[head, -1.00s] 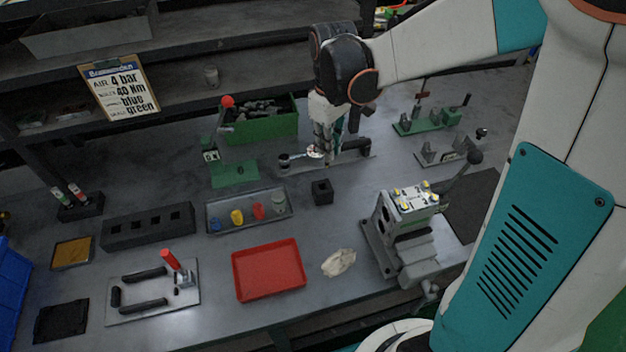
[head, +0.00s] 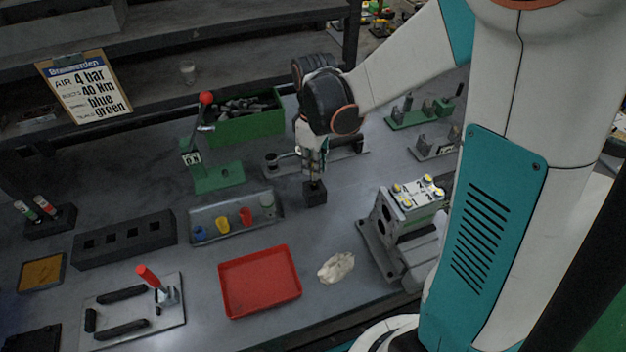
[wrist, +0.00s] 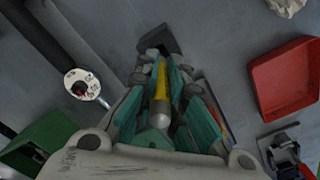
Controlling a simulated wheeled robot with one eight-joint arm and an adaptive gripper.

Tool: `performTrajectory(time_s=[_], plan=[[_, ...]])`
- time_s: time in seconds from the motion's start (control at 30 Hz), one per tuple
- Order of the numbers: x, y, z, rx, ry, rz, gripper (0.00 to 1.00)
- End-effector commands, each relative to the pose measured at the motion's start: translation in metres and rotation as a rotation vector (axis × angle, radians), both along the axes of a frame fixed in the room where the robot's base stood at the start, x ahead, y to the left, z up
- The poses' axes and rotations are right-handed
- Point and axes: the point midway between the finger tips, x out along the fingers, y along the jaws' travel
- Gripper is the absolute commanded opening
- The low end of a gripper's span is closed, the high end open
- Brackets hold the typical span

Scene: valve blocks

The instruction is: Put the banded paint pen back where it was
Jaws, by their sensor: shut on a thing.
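My gripper (head: 314,168) is shut on a paint pen and points down over the small black block (head: 315,193). In the wrist view the pen (wrist: 161,90) shows between the fingers, with a yellow body and a grey rounded end towards the camera. Its far end is over or at the black block (wrist: 157,40); I cannot tell whether it is inside. Any band is not clear. In the head view the fingers largely hide the pen. A black pen stand (head: 50,222) with two other pens, red-marked and green-marked, stands at the far left.
A parts tray (head: 238,224) with coloured pieces lies left of the block. A red tray (head: 260,306) and a pale cloth (head: 337,267) lie in front. A valve block (head: 405,215) stands to the right. A green lever press (head: 213,165) and green bin (head: 245,128) are behind.

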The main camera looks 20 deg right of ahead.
Motion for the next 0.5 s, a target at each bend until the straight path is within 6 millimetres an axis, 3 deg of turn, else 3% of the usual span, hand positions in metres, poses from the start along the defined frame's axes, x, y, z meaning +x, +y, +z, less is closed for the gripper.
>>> performTrajectory(time_s=[0.27, 0.5], plan=[[0.000, 0.000, -0.021, 0.000, 0.000, 0.000, 0.00], [0.000, 0.000, -0.053, 0.000, 0.000, 0.000, 0.00]])
